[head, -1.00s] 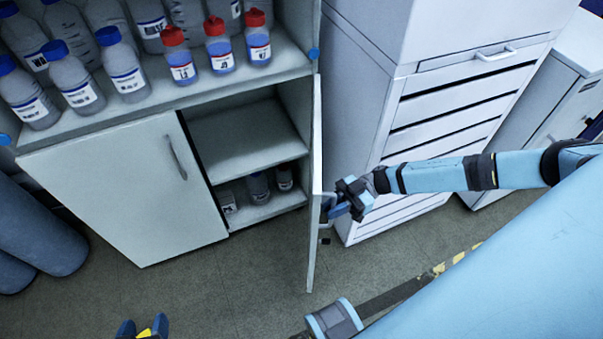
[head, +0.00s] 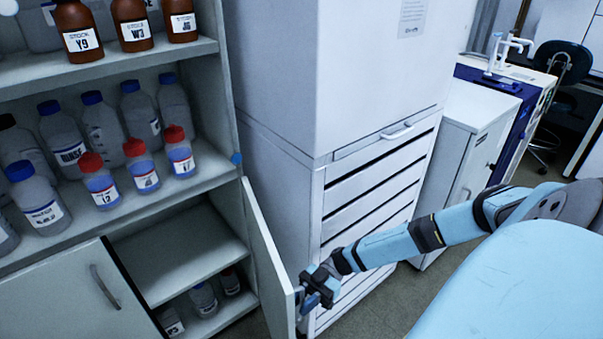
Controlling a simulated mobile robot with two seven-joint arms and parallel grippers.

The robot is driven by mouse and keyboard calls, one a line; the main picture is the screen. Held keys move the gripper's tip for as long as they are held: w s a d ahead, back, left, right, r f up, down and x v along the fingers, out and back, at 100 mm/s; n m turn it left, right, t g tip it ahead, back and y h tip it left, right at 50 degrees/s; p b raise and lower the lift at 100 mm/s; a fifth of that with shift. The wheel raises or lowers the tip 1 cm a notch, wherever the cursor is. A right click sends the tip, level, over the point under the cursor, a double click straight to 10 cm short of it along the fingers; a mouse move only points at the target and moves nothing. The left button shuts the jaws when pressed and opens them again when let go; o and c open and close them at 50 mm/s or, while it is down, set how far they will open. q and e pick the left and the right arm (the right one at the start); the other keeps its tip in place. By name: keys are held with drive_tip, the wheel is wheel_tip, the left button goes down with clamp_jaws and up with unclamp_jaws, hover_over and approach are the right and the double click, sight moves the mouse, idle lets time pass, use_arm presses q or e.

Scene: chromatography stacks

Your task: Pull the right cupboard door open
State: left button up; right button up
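The right cupboard door (head: 268,265) is a pale panel hinged at the cupboard's right side. It stands swung outward, and the lower compartment behind it (head: 165,258) is exposed. My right gripper (head: 307,297) is at the outer side of the door, close to its free edge at handle height. The door's handle and the fingertips are too small and partly hidden, so I cannot tell whether the fingers are closed on the handle. The left cupboard door (head: 65,303) is shut, with a curved handle (head: 105,287). My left gripper is not in view.
A white drawer cabinet (head: 370,205) stands right beside the open door, close to my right gripper and forearm. Shelves above hold red-capped bottles (head: 142,168), clear bottles and brown bottles (head: 132,25). Some floor (head: 425,288) shows at the right.

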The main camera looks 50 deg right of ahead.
drive_tip(key=shift+d, duration=0.2)
drive_tip(key=d, duration=1.3)
drive_tip(key=shift+w+d, duration=0.2)
drive_tip(key=shift+w, duration=0.05)
